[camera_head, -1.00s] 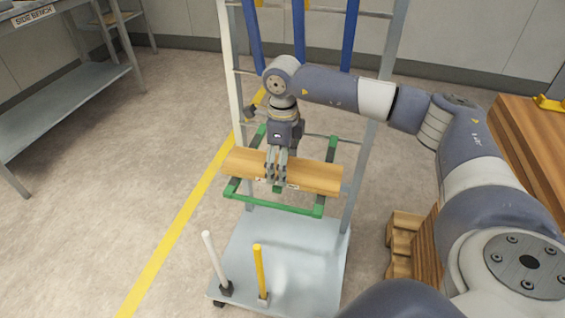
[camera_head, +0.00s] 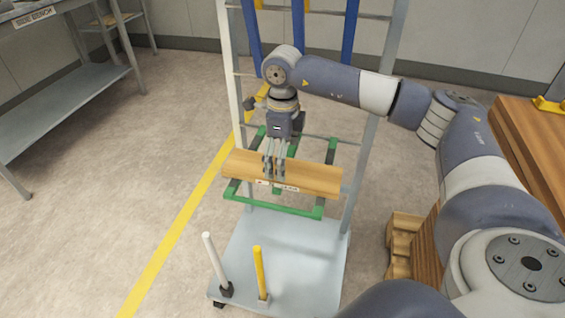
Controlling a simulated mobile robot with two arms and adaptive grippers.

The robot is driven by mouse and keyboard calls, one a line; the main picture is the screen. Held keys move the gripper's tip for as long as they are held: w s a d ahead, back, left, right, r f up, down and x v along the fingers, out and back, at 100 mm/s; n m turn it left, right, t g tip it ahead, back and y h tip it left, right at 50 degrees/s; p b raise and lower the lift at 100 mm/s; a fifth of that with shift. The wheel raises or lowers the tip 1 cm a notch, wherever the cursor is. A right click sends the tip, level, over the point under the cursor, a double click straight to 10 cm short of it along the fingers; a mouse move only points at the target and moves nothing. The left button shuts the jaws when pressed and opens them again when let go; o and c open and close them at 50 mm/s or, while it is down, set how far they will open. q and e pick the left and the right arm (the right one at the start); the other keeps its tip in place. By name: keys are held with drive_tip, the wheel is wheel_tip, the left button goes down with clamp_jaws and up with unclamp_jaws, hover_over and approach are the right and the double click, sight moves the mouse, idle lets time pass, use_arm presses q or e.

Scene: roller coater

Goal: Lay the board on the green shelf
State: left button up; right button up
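The wooden board (camera_head: 315,179) lies level across the green shelf (camera_head: 275,207), a green frame on the rack. Its front face carries a small printed label. The shelf's front bar and side arms show around the board. My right gripper (camera_head: 274,170) points down at the middle of the board, its fingertips near the board's top and front edge. It looks open and has risen while the board stayed in place; the exact finger gap is hard to see. My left gripper is not in view.
The rack's grey base (camera_head: 285,265) carries a white post (camera_head: 215,262) and a yellow post (camera_head: 260,272). Blue arms (camera_head: 300,35) hang higher on the rack. The side bench (camera_head: 70,95) stands at left. Stacked wood (camera_head: 535,150) is at right. Floor left of the rack is clear.

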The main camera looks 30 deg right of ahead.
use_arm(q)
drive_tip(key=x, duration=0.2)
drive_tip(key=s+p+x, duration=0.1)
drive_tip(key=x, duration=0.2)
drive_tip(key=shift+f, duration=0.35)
use_arm(e)
wheel_tip(320, 180, up, 10)
drive_tip(key=shift+f, duration=0.2)
